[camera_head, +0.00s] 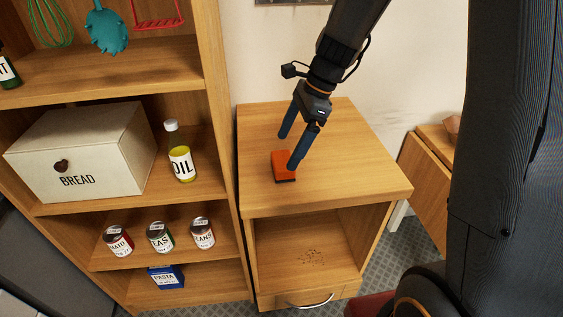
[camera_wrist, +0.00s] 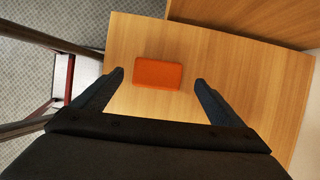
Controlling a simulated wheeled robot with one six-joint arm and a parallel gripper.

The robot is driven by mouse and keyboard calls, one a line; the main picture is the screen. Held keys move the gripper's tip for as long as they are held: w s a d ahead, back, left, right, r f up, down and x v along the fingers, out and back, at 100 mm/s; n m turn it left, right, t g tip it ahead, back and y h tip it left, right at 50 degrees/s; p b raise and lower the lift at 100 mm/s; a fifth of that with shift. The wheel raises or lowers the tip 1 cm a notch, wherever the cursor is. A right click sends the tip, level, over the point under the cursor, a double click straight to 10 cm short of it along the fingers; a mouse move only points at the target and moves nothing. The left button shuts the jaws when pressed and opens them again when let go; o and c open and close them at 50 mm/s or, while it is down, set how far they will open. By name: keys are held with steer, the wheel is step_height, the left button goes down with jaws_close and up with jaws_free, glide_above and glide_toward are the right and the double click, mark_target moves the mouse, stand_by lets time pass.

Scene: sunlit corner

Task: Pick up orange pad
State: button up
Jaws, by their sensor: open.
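The orange pad (camera_head: 282,165) is a small block with a dark underside, lying on top of the wooden cabinet (camera_head: 365,178). In the wrist view the orange pad (camera_wrist: 158,74) lies flat on the wood, ahead of and between the two fingertips. My gripper (camera_head: 290,151) is open and empty, with its blue fingers pointing down over the cabinet top. One finger overlaps the pad's right edge in the head view; I cannot tell whether they touch. My gripper (camera_wrist: 159,79) shows its fingers spread wider than the pad in the wrist view.
A tall wooden shelf (camera_head: 215,120) stands left of the cabinet, holding a bread box (camera_head: 82,150), an oil bottle (camera_head: 180,150) and several cans. A wall is behind. Another wooden piece (camera_head: 432,175) stands at the right. The cabinet top around the pad is clear.

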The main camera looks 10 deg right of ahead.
mark_target(283, 159)
steer(key=x, duration=0.2)
steer(key=p+x, duration=0.1)
steer(key=x, duration=0.1)
steer(key=shift+s+f, duration=0.1)
steer(key=shift+s, duration=0.1)
steer(key=shift+a+f, duration=0.15)
steer(key=shift+f, duration=0.45)
steer(key=c, duration=1.1)
